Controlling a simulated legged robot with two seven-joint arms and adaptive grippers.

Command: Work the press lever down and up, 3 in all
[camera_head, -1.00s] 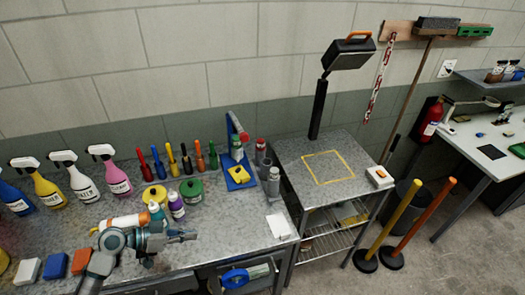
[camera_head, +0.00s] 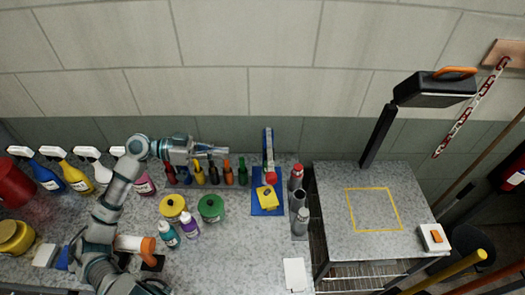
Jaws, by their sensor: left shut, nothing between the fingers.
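The press stands near the back of the bench, with a flat blue base (camera_head: 260,208) and a yellow block (camera_head: 267,197) on it. Its blue lever (camera_head: 268,145) shows above the block, with a red knob (camera_head: 271,178) at the near end. My left gripper (camera_head: 224,152) is shut and empty. In the picture it is left of the lever, above the row of screwdriver-like tools, and apart from the press. My right gripper is not in view.
Grey and red-topped cylinders (camera_head: 299,200) stand just right of the press. A yellow can (camera_head: 173,207), a green can (camera_head: 211,207) and small bottles (camera_head: 189,227) stand left. Spray bottles (camera_head: 84,175) line the back left. Bare bench lies in front of the press.

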